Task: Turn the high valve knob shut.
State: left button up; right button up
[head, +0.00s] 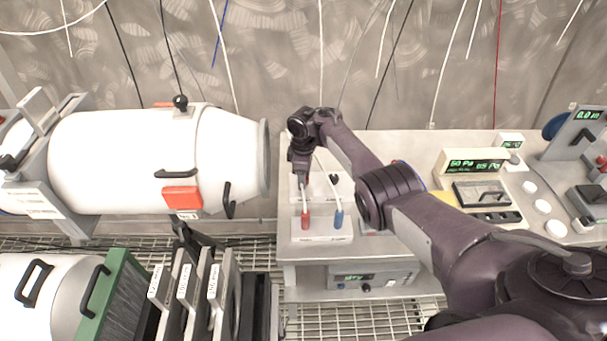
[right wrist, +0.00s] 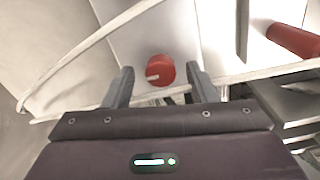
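My right gripper (head: 301,182) reaches down over the left end of the bench in the head view. In the right wrist view its two fingers (right wrist: 160,82) are apart. A round red knob (right wrist: 160,69) with a white mark shows in the gap between the fingertips. I cannot tell whether the fingers touch it. In the head view the gripper mostly hides this knob; a bit of red (head: 307,179) shows beside it. No label on the knob is readable. My left gripper is not in view.
A large white cylinder (head: 110,160) lies at left. A beige readout box (head: 470,160) and other instruments stand at right.

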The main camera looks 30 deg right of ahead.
notch_tip(320, 180, up, 8)
jog(key=shift+f+p, duration=0.15)
jog(key=shift+p, duration=0.65)
